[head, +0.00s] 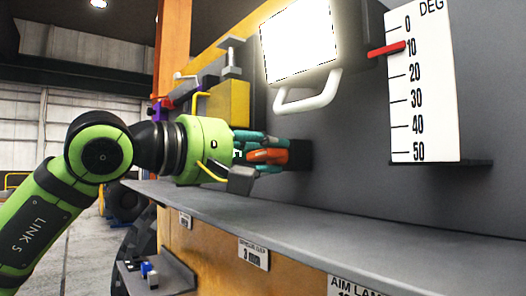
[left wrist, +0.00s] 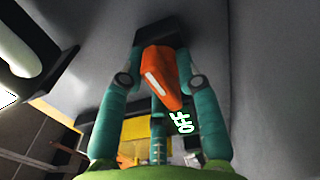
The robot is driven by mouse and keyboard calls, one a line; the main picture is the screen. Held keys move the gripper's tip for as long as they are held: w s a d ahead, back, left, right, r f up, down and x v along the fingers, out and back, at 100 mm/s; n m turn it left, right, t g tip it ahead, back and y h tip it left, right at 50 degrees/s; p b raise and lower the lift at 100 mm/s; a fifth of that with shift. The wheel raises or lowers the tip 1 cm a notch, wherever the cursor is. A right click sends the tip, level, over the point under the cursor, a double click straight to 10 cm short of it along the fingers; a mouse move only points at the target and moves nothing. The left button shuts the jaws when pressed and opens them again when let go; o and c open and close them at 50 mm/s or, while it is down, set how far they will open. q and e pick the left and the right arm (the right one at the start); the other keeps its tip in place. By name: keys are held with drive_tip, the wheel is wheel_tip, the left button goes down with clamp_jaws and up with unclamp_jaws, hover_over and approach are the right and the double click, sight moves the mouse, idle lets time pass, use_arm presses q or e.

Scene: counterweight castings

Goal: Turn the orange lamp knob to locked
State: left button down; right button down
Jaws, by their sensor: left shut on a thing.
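The orange knob (head: 267,156) sits on a dark block on the grey panel, below the lamp. My left gripper (head: 264,150) reaches it from the left, its teal fingers shut around the knob. In the left wrist view the knob (left wrist: 160,76) lies between the fingers (left wrist: 161,82). I see no locked mark. The lit square lamp (head: 303,45) with a white handle is above. My right gripper is not in view.
A white degree scale (head: 424,85) at the right has a red pointer (head: 387,49) near 10. A grey shelf (head: 330,220) runs below the knob, mostly bare. A yellow block (head: 229,103) and clamp-like metal parts stand behind my left gripper.

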use_arm(q)
drive_tip(key=shift+s+a+r+m, duration=0.1)
drive_tip(key=shift+a+r+m, duration=0.1)
drive_tip(key=shift+r+m, duration=0.35)
drive_tip(key=c, duration=1.3)
unclamp_jaws()
drive_tip(key=shift+o, duration=1)
drive_tip(key=shift+d+f, duration=0.1)
drive_tip(key=shift+d, duration=0.05)
drive_tip(key=shift+w+d+f, duration=0.1)
drive_tip(key=shift+w+f, duration=0.1)
drive_tip(key=shift+f, duration=0.1)
